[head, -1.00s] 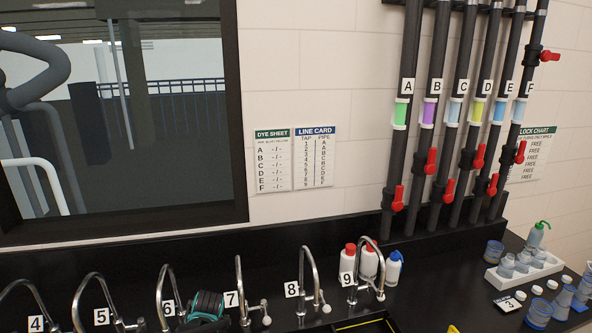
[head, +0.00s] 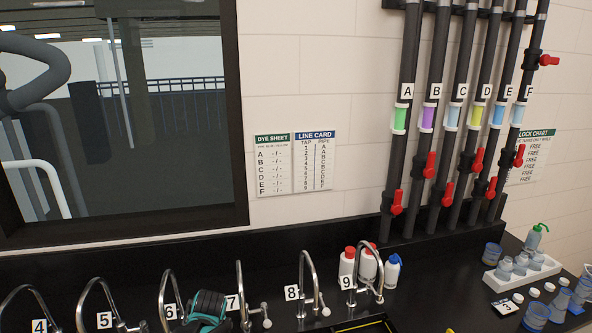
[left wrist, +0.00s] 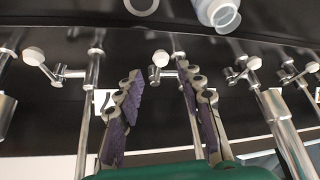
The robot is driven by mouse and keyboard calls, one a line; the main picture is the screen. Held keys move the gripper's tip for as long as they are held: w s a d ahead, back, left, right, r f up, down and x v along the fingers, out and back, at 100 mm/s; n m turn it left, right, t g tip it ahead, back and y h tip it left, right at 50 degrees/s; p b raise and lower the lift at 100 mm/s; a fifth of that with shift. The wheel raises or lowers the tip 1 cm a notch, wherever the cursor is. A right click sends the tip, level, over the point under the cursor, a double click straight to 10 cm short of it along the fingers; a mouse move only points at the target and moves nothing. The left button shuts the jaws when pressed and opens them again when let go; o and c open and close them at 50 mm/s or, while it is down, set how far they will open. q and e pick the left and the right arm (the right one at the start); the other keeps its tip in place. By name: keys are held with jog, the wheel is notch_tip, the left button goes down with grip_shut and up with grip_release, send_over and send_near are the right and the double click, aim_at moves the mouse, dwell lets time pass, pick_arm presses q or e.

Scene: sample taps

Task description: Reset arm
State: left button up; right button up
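My left gripper shows at the bottom of the head view as a dark and teal shape (head: 208,306), among the taps labelled 6 (head: 169,311) and 7 (head: 233,302). In the left wrist view its two purple-padded fingers (left wrist: 160,100) stand apart with nothing held between them. Metal taps show behind and beside the fingers; whether any finger touches one I cannot tell. My right gripper is in neither view.
Taps 4 (head: 40,326), 5 (head: 104,320), 8 (head: 291,292) and 9 (head: 347,282) line the black counter. White bottles (head: 347,262) stand behind tap 9. A white rack (head: 522,275) and several cups stand at right. Pipes with red valves (head: 397,202) rise along the wall.

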pick_arm(q)
jog(key=s+d+m+h+b, duration=0.1)
jog(key=s+d+m+b, duration=0.1)
jog(key=s, duration=0.6)
jog(key=s+d+f+m+t+h+b, duration=0.1)
jog(key=s+d+m+b, duration=0.1)
jog(key=s+b, duration=0.3)
jog(key=s+d+f+m+t+h+b, duration=0.1)
jog(key=s+d+m+b, duration=0.1)
jog(key=s, duration=0.9)
jog(key=shift+s+d+f+m+b, duration=0.15)
jog(key=shift+d+f+m+b, duration=0.2)
jog(key=shift+d+b, duration=0.55)
jog(key=shift+r, duration=0.1)
